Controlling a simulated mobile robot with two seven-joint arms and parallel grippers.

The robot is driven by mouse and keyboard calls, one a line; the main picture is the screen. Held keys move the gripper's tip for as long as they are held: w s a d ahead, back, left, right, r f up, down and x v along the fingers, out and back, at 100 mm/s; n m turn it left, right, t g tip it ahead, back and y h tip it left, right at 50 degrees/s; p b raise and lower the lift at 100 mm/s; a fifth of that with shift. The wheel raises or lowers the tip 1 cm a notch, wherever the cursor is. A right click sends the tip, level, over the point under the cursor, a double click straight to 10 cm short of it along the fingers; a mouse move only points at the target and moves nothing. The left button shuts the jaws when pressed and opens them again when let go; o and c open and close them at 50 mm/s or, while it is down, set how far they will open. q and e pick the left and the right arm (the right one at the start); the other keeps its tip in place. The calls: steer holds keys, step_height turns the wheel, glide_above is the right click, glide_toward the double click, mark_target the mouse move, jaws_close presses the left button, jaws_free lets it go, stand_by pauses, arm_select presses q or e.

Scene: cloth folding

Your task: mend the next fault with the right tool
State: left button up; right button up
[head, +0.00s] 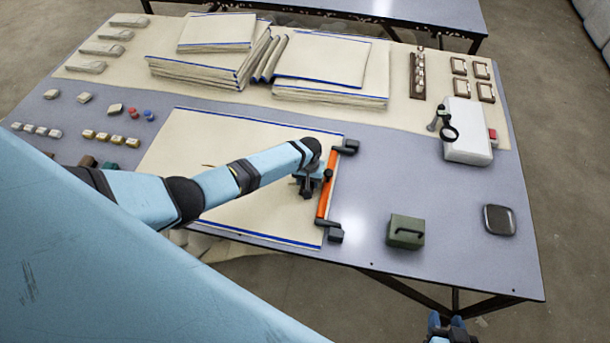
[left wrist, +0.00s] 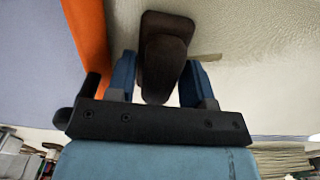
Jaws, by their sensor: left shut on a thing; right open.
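A cream cloth (head: 250,215) with blue edges lies flat on the table, an orange bar (head: 327,198) with black end clamps along its right edge. A small brown mark (head: 208,165) shows on the cloth left of my forearm. My left gripper (head: 307,188) is over the cloth's right part, beside the orange bar. In the left wrist view its blue fingers are shut on a dark brown block-like tool (left wrist: 165,50); what kind I cannot tell. My right gripper (head: 450,328) is open and empty, low beyond the table's front edge.
Folded cloth stacks (head: 205,65) stand at the back. A white box with a magnifier (head: 467,135), a green box (head: 406,231) and a dark dish (head: 499,220) are on the right. Small blocks and spools (head: 110,138) lie left. The table's front right is mostly clear.

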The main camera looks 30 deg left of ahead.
mark_target(286, 182)
arm_select(q)
steer(key=shift+s+a+p, duration=0.25)
steer(key=shift+a+p, duration=0.25)
steer(key=shift+a, duration=0.2)
steer(key=shift+s+a, duration=0.15)
steer(key=shift+a, duration=0.4)
steer(key=shift+s+a, duration=0.15)
steer(key=shift+a, duration=0.4)
steer(key=shift+s+a+r+p, duration=0.1)
steer(key=shift+s+a+p, duration=0.1)
steer(key=shift+a+p, duration=0.5)
steer(key=shift+s+a, duration=0.2)
steer(key=shift+a, duration=0.4)
steer(key=shift+s+a, duration=0.15)
steer(key=shift+a, duration=0.45)
steer(key=shift+w+d, duration=0.35)
steer(key=shift+d, duration=0.85)
steer(key=shift+w+d, duration=0.4)
steer(key=shift+d, duration=0.85)
steer(key=shift+w+d, duration=0.35)
steer(key=shift+d, duration=1.2)
steer(key=shift+w+d+r, duration=0.1)
steer(key=shift+w+r, duration=0.05)
steer(key=shift+r, duration=2.8)
